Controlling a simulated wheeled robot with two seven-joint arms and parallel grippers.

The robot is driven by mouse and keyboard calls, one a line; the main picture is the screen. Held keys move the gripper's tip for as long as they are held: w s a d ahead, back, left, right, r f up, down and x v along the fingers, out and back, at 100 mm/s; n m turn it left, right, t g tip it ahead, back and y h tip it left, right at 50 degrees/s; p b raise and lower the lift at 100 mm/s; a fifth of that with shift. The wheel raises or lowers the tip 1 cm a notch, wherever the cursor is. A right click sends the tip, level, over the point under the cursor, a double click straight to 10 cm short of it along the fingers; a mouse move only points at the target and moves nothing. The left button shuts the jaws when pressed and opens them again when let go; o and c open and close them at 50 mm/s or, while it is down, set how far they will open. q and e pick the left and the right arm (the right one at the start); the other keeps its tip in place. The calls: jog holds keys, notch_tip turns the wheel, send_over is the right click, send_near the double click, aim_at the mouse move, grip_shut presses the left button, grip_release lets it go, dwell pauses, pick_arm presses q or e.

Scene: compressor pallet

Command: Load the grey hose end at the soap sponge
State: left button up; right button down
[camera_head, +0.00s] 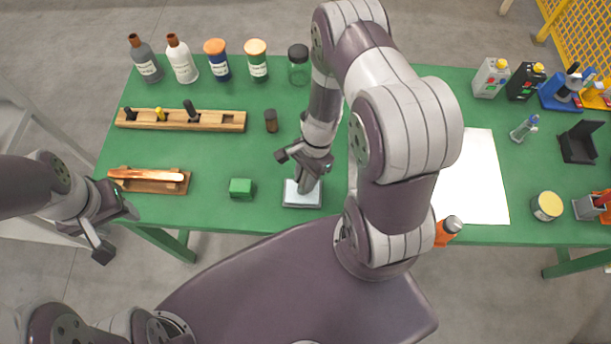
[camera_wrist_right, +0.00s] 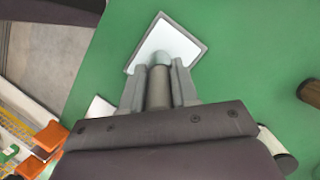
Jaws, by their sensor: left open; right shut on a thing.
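My right gripper (camera_head: 308,180) is shut on the grey hose end, a dark grey cylinder (camera_wrist_right: 158,90) with a paler rounded tip, seen between the fingers in the right wrist view. The gripper points down over a pale flat pad in a grey tray (camera_head: 302,202), which looks like the soap sponge. It also shows in the right wrist view (camera_wrist_right: 180,42). The tip overlaps the pad's near part; whether it touches cannot be told. My left gripper (camera_head: 117,228) is open and empty, off the table's front left edge.
A green block (camera_head: 241,187) lies left of the pad. A wooden rack (camera_head: 215,121) with dark and yellow pieces and a wooden tray (camera_head: 160,186) are further left. Bottles and jars line the back. A white sheet (camera_head: 478,180) lies right of my right arm.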

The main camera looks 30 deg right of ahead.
jog(key=shift+r+p, duration=3.25)
jog(key=shift+r, duration=0.3)
jog(key=shift+f, duration=0.1)
